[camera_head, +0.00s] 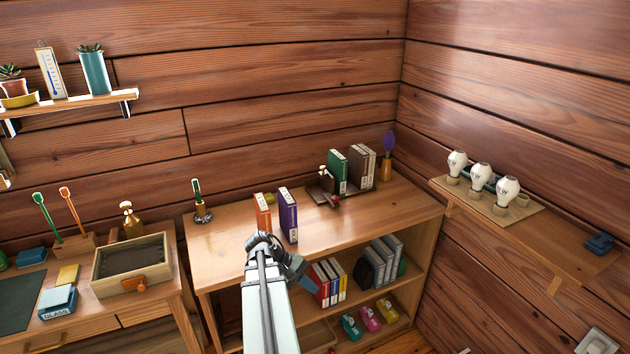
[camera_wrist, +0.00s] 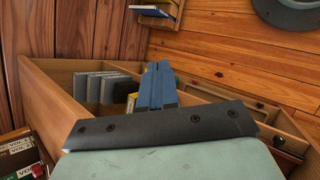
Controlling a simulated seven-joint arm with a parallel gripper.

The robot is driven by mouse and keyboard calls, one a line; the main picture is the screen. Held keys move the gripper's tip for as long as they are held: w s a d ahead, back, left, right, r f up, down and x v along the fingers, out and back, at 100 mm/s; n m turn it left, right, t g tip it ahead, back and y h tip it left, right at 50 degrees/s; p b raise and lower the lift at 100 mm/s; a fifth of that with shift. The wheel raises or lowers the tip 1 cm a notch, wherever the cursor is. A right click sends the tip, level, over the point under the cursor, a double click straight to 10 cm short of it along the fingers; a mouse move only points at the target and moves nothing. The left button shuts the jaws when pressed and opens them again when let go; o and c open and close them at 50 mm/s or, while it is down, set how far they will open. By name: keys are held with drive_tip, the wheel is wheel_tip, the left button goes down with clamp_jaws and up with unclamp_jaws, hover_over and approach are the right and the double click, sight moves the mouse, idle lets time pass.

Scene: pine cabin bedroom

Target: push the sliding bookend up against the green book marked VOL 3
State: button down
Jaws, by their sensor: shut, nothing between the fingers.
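The green book (camera_head: 338,171) stands upright on top of the bookcase, at the left end of a short row with brown books. Its volume mark is too small to read. What looks like the sliding bookend (camera_head: 326,183) is a dark piece just left of it, with a brass knob on top and a small red part in front. I cannot tell whether it touches the green book. My gripper (camera_head: 301,271) is in front of the bookcase's front edge, left of and nearer than the bookend. Its blue fingers (camera_wrist: 156,88) are shut and empty in the wrist view.
An orange book (camera_head: 262,213) and a purple book (camera_head: 288,215) stand on the bookcase top (camera_head: 225,245), behind my gripper. A purple-topped brush (camera_head: 388,158) stands right of the row. Lower shelves hold red, white and grey books (camera_head: 378,265). The front right top is clear.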

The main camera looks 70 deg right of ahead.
drive_tip(key=w+d+r+m+t+h, duration=0.1)
drive_tip(key=d+r+m+t+h, duration=0.15)
drive_tip(key=d+r, duration=0.8)
drive_tip(key=w+d+r+m+t+h, duration=0.1)
drive_tip(key=d+r+m, duration=0.2)
drive_tip(key=d+r, duration=0.75)
drive_tip(key=w+d+r+t+h, duration=0.2)
drive_tip(key=w+d+t, duration=0.2)
drive_tip(key=w+d, duration=0.9)
drive_tip(key=s+d+f+n, duration=0.1)
drive_tip(key=d+f, duration=0.6)
drive_tip(key=f, duration=0.1)
drive_tip(key=shift+s+f, duration=0.15)
drive_tip(key=shift+s, duration=0.1)
